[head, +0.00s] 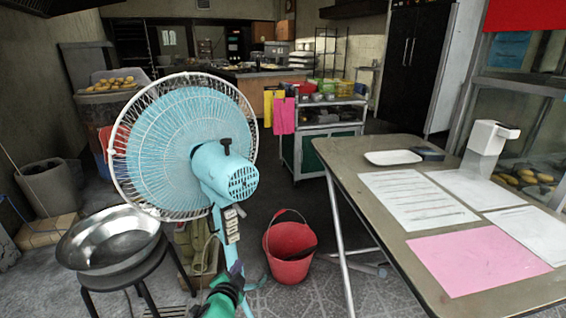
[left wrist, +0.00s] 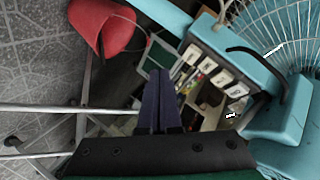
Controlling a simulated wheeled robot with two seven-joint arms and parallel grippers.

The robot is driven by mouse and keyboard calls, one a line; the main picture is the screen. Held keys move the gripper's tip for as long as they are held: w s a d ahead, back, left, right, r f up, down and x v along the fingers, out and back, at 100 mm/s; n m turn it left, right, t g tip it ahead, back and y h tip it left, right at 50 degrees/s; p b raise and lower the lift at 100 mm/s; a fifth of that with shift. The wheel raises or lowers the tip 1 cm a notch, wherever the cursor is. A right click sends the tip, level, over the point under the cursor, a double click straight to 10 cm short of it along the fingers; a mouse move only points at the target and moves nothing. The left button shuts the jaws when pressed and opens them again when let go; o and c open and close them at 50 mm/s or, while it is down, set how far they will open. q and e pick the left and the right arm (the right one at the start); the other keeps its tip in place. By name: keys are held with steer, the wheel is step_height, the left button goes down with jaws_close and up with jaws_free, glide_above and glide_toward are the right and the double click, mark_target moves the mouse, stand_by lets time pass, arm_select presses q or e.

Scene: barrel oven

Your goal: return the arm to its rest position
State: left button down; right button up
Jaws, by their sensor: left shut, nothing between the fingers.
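My left gripper (head: 237,269) shows at the bottom centre of the head view, in front of the fan's stand. Its dark purple fingers (left wrist: 158,78) are pressed together in the left wrist view with nothing between them. The light blue fan (head: 185,150) with a white wire cage stands upright just beyond the gripper. Its button panel (head: 232,225) is a little above the fingertips, and the same panel (left wrist: 213,72) shows to the right of the fingers in the left wrist view. The fingers look apart from the buttons. My right gripper is not in view.
A table (head: 355,195) with papers and a white plate (head: 393,157) stands at right. A red bucket (head: 290,252) is on the floor between it and the fan. A metal bowl (head: 110,240) on a black stool is at left. A cart (head: 320,135) stands behind.

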arm_select(q)
steer(key=s+a+f+n+g, duration=0.4)
steer(key=s+f+n+g, duration=0.15)
steer(key=s+f, duration=0.9)
steer(key=s+f+n+g, duration=0.1)
steer(key=s+f+g, duration=0.25)
steer(key=s, duration=0.45)
steer(key=s+f+n+g, duration=0.2)
steer(key=s+f+g, duration=0.15)
steer(key=s, duration=0.35)
steer(key=s+a+r+p, duration=0.2)
steer(key=s+p, duration=0.6)
steer(key=p, duration=0.4)
steer(key=s+a+r+p, duration=0.1)
steer(key=s+a+p, duration=0.1)
steer(key=s+p, duration=0.6)
steer(key=m+p, duration=0.1)
steer(key=p, duration=0.4)
steer(key=shift+s+a+r, duration=0.2)
steer(key=shift+s+r, duration=0.15)
steer(key=shift+s, duration=0.05)
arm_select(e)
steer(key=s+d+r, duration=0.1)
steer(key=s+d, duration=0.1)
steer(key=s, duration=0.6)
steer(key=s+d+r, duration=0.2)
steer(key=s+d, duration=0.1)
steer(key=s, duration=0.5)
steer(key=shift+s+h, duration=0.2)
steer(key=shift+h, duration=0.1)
